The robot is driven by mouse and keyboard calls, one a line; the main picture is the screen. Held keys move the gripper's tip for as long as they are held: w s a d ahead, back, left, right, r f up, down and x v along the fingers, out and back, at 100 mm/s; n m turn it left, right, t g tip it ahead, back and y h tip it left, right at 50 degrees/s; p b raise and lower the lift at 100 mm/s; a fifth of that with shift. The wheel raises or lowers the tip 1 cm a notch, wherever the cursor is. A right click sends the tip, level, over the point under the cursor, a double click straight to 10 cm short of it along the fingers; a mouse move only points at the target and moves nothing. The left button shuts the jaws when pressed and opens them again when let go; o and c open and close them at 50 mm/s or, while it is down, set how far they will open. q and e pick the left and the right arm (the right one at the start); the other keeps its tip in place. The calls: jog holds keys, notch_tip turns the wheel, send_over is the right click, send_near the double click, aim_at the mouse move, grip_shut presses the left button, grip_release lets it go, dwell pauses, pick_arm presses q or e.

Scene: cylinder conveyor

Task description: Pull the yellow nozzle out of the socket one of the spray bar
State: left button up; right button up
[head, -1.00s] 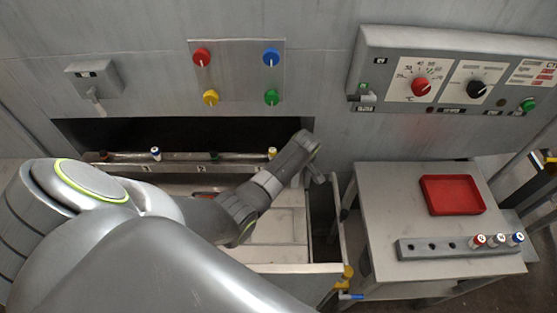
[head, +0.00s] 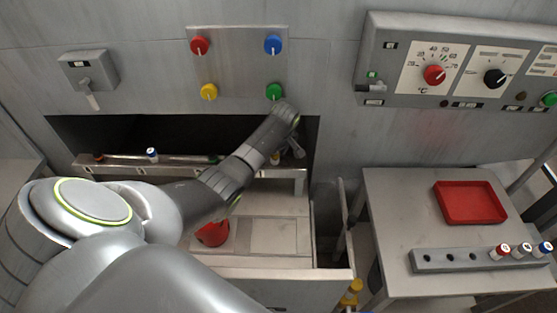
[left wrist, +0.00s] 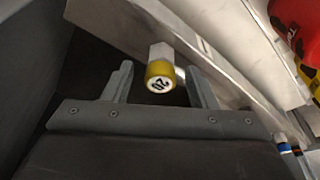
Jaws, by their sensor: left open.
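The spray bar (head: 125,159) runs across the front of the dark opening, carrying several nozzles. The yellow nozzle (head: 275,158) sits near its right end in the head view, partly hidden by my left arm. In the left wrist view the yellow nozzle (left wrist: 159,72) has a white body, a yellow band and an end marked 20, and it stands against the grey spray bar (left wrist: 112,22). My left gripper (head: 291,150) is open at the nozzle, and its two fingers (left wrist: 161,84) lie on either side of it. I cannot tell whether they touch it. My right gripper is not in view.
A blue-topped white nozzle (head: 152,154) stands on the bar's left part. A red object (head: 212,234) lies below the bar. A side table at right holds a red tray (head: 440,205) and a grey rack (head: 430,262) with several nozzles. Coloured knobs are above the opening.

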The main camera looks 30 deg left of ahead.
pick_arm(q)
jog(key=shift+f, duration=0.15)
grip_shut()
dwell(0.6)
